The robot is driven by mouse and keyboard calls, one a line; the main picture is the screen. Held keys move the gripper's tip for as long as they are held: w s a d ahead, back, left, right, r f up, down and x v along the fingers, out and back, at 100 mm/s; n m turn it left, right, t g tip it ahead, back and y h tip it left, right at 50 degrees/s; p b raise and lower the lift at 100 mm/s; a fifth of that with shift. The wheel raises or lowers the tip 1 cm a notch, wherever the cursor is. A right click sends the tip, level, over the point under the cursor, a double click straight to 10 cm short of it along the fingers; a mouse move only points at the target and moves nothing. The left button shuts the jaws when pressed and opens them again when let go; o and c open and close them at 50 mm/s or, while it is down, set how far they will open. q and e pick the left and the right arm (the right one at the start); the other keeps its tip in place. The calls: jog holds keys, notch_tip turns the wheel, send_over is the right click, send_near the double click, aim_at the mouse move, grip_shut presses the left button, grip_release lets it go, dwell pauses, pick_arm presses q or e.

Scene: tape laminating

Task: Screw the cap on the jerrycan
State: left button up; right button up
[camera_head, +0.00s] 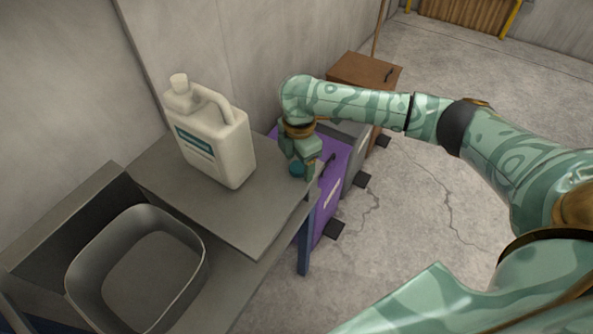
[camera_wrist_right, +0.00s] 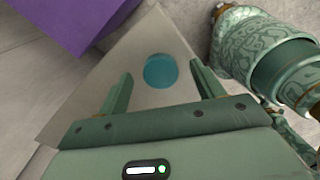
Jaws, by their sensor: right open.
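The cream jerrycan (camera_head: 217,145) stands upright on the grey table, with a handle and a pale neck at its upper left. The neck shows no blue cap on it. The blue cap (camera_head: 296,169) lies on the table near its right edge, to the right of the jerrycan. It also shows as a round blue disc in the right wrist view (camera_wrist_right: 160,71). My right gripper (camera_head: 304,170) is over the cap, pointing down. In the wrist view its two fingers (camera_wrist_right: 164,88) are apart, with the cap beyond and between the tips, not gripped. My left gripper is not in view.
A grey basin (camera_head: 138,272) sits at the lower left of the grey table (camera_head: 240,215). A purple cabinet (camera_head: 327,200) and a brown cabinet (camera_head: 362,76) stand beyond the table's right edge. A wall rises behind the jerrycan. The tabletop in front of the jerrycan is clear.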

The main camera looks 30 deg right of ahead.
jog(key=shift+f, duration=0.5)
jog(key=shift+r, duration=0.15)
jog(key=c, duration=1)
jog(key=shift+c, duration=0.2)
